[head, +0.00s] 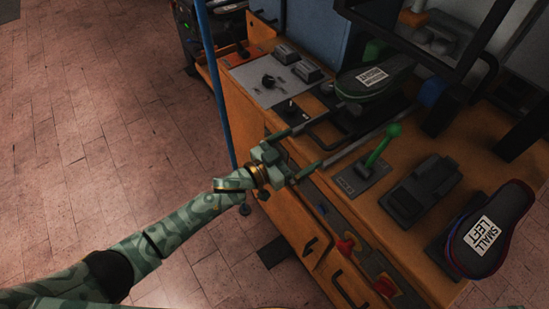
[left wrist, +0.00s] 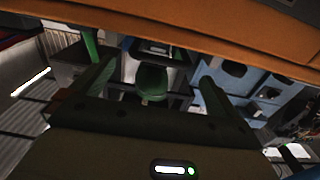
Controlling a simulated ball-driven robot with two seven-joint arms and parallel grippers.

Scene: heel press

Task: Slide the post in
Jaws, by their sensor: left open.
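The dark green shoe form (head: 374,78) with an upside-down white label sits on the press at the upper middle of the head view. A black loop-shaped handle (head: 322,131) and a metal rod (head: 350,146) extend from beneath it toward the front edge. I cannot tell which part is the post. My left gripper (head: 303,151) is open at that edge, close to the handle; contact is unclear. In the left wrist view my left gripper's (left wrist: 153,78) fingers are apart, with a green rounded shape (left wrist: 151,82) beyond them. My right gripper is not in view.
A green lever (head: 380,147) stands on the orange bench, with a black pedal-like block (head: 421,190) beside it. A second shoe form labelled SMALL LEFT (head: 485,232) is at the right. Tiled floor (head: 100,120) lies open at left.

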